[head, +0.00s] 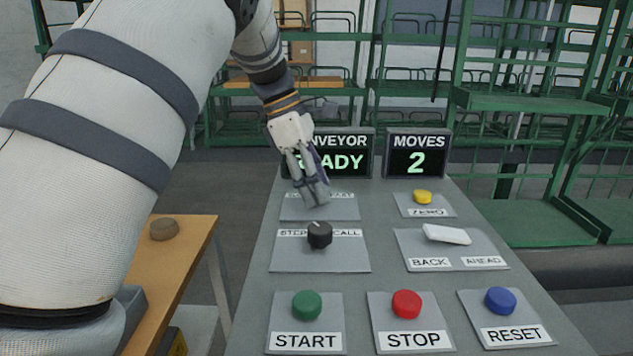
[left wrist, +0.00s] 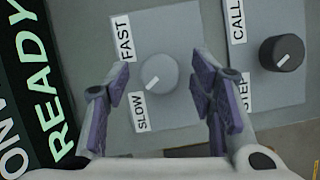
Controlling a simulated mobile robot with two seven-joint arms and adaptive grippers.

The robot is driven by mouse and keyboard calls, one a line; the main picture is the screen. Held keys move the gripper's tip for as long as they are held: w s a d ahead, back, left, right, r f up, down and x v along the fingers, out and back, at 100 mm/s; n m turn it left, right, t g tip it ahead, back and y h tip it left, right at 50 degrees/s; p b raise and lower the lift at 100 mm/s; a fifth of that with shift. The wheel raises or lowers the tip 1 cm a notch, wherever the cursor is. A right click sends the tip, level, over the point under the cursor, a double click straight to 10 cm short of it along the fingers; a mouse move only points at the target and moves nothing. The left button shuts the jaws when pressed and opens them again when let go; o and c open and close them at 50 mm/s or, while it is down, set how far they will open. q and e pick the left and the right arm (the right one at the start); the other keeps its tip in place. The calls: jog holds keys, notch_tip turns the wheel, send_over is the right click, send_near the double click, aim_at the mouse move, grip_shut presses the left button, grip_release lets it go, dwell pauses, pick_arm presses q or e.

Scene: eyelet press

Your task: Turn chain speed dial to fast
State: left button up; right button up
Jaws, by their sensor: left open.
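The chain speed dial (left wrist: 159,73) is a light grey round knob on a grey plate (left wrist: 176,30) marked SLOW and FAST, seen in the left wrist view. Its white pointer mark is turned toward the SLOW label (left wrist: 141,112); the FAST label (left wrist: 126,42) is on the other side. My left gripper (head: 313,191) is open above the plate, with one finger on each side of the dial in the left wrist view. I cannot tell whether the fingers touch it. In the head view the gripper hides the dial. My right gripper is not in view.
A black STEP/CALL knob (head: 320,235) sits just nearer on the panel. START (head: 307,305), STOP (head: 406,304) and RESET (head: 500,300) buttons line the front. A white BACK/AHEAD lever (head: 447,234) and yellow ZERO button (head: 422,197) are right. The screens (head: 418,152) read READY and MOVES 2.

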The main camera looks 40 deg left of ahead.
pick_arm(q)
jog(key=c, duration=1.1)
jog(key=shift+m, duration=0.4)
jog(key=shift+w+m+g, duration=0.15)
jog(key=shift+m+g, duration=0.45)
jog(key=shift+m, duration=0.5)
jog(key=m+g+b, duration=0.1)
jog(key=m, duration=0.1)
jog(key=shift+w+a+f+m+h, duration=0.1)
jog(key=shift+m+h, duration=0.2)
jog(key=m+g+b, duration=0.1)
jog(key=m, duration=0.3)
jog(key=shift+m+g, duration=0.3)
jog(key=shift+g, duration=0.1)
jog(key=shift+w+m+g+y+b, duration=0.1)
jog(key=shift+m+g+y+b, duration=0.5)
jog(key=shift+m, duration=1.2)
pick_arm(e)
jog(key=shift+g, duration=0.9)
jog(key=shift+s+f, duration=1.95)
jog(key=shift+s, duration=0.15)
